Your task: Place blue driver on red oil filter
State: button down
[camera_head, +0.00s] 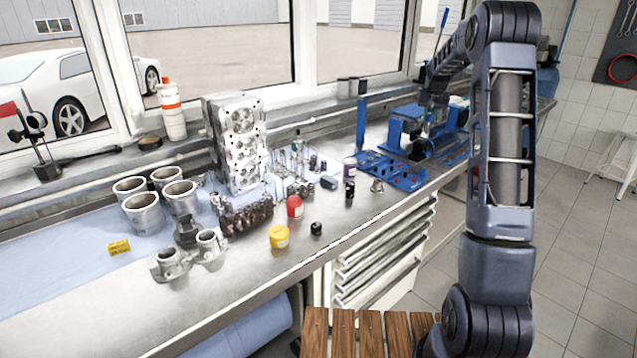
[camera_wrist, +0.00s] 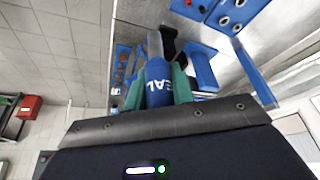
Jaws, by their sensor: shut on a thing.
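The red oil filter (camera_head: 294,206) stands upright on the steel bench in the head view, between the dark crankshaft and the front edge. In the wrist view my gripper (camera_wrist: 158,90) is shut on the blue driver (camera_wrist: 158,72), its green finger pads on either side. The driver has white lettering ending in "EAL" and a grey end beyond the fingers. In the head view my arm reaches over the far right of the bench, well beyond the filter. The gripper and driver are hard to make out there among blue equipment.
A yellow filter (camera_head: 279,237) and a small black part (camera_head: 316,228) stand near the red filter. The crankshaft (camera_head: 246,216) lies to its left. A blue tray (camera_head: 390,170) and blue fixture (camera_head: 405,128) stand towards my arm. The bench's near left is mostly clear.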

jog(key=s+a+r+n+y, duration=0.15)
jog(key=s+a, duration=0.55)
jog(key=a, duration=0.7)
jog(key=s+a+r+n, duration=0.25)
jog(key=s+a, duration=0.35)
jog(key=a, duration=0.7)
jog(key=s+a+r+n+y, duration=0.15)
jog(key=s+a, duration=0.55)
jog(key=a, duration=0.7)
jog(key=n, duration=0.3)
send_over(293, 197)
jog(key=shift+g, duration=0.3)
notch_tip(293, 197, down, 18)
jog(key=shift+f, duration=0.15)
jog(key=shift+f, duration=0.1)
jog(key=c, duration=1.4)
grip_release()
jog(key=shift+o, duration=1.1)
